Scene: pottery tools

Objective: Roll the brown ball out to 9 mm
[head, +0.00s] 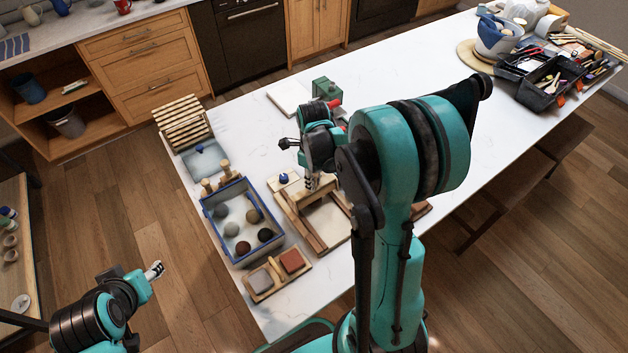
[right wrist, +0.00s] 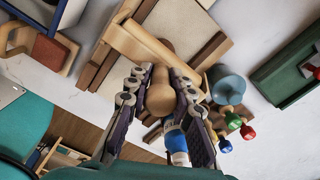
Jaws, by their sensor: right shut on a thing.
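My right gripper (head: 311,186) is over the rolling board (head: 325,222), which has wooden side strips. In the right wrist view the gripper (right wrist: 168,98) is shut on the rounded wooden grip (right wrist: 160,100) of a pale wooden bar-shaped roller (right wrist: 130,45) lying across the board. A dark brown ball (head: 243,248) lies in the blue-rimmed tray (head: 212,232) left of the board, among several other balls. No ball shows on the visible part of the board; the area under the roller and gripper is hidden. My left gripper (head: 154,270) is off the table at lower left, its opening unclear.
A wooden holder with reddish and grey blocks (head: 290,261) stands in front of the tray. A slatted wooden rack (head: 182,122) is behind it. A green box (head: 325,89) stands behind my right gripper. Dark tool caddies (head: 545,80) fill the far right. The table's middle right is clear.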

